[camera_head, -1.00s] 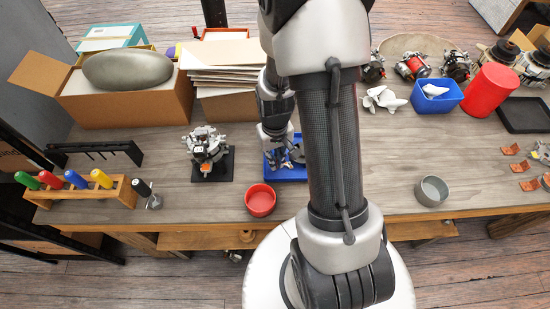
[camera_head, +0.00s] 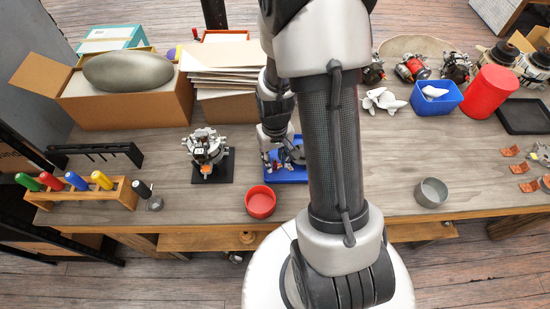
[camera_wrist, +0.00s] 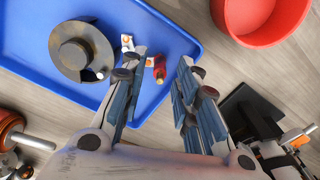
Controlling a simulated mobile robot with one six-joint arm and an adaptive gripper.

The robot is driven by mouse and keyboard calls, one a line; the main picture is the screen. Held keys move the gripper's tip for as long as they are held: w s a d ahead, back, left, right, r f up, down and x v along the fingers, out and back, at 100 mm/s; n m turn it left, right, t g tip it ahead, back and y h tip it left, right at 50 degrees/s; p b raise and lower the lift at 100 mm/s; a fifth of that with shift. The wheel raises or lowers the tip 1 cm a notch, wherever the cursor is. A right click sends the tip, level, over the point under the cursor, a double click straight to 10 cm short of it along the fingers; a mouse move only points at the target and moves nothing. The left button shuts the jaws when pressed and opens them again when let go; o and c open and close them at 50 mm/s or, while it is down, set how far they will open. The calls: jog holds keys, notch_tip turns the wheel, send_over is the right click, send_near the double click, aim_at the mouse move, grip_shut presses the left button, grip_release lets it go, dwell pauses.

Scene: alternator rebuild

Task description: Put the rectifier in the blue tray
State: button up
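The blue tray (camera_head: 291,179) lies on the bench in the middle, partly hidden by my arm. The wrist view shows its floor and rim (camera_wrist: 178,31), with a thick grey ring (camera_wrist: 95,38) and small white, orange and red pieces (camera_wrist: 159,70) in or over it. I cannot tell whether any of these is the rectifier. My gripper (camera_wrist: 158,68) is over the tray's edge, its fingers apart, with nothing clearly held between them. The head view shows my gripper (camera_head: 273,157) at the tray's left side. An alternator assembly (camera_head: 205,147) with an orange part stands on a black base left of it.
A red bowl (camera_head: 260,202) stands just in front of the tray. A screwdriver rack (camera_head: 75,192) is at left, boxes (camera_head: 130,105) behind. A grey cup (camera_head: 431,192), a blue bin (camera_head: 436,97) and copper-coloured pieces (camera_head: 519,168) lie to the right. The bench between is mostly clear.

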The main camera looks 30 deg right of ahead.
jog(key=a+r+t+p, duration=0.1)
jog(key=a+r+p, duration=0.25)
jog(key=r, duration=1.55)
jog(key=s+a+r+n+t, duration=0.1)
jog(key=s+a+r, duration=0.3)
jog(key=s+r, duration=0.2)
jog(key=s+a+r+n+t, duration=0.1)
jog(key=s+a+r+t, duration=0.1)
jog(key=s+a+r, duration=0.2)
notch_tip(320, 180, up, 4)
jog(key=shift+s+t+p, duration=0.3)
jog(key=shift+s+p, duration=0.05)
jog(key=shift+s, duration=0.9)
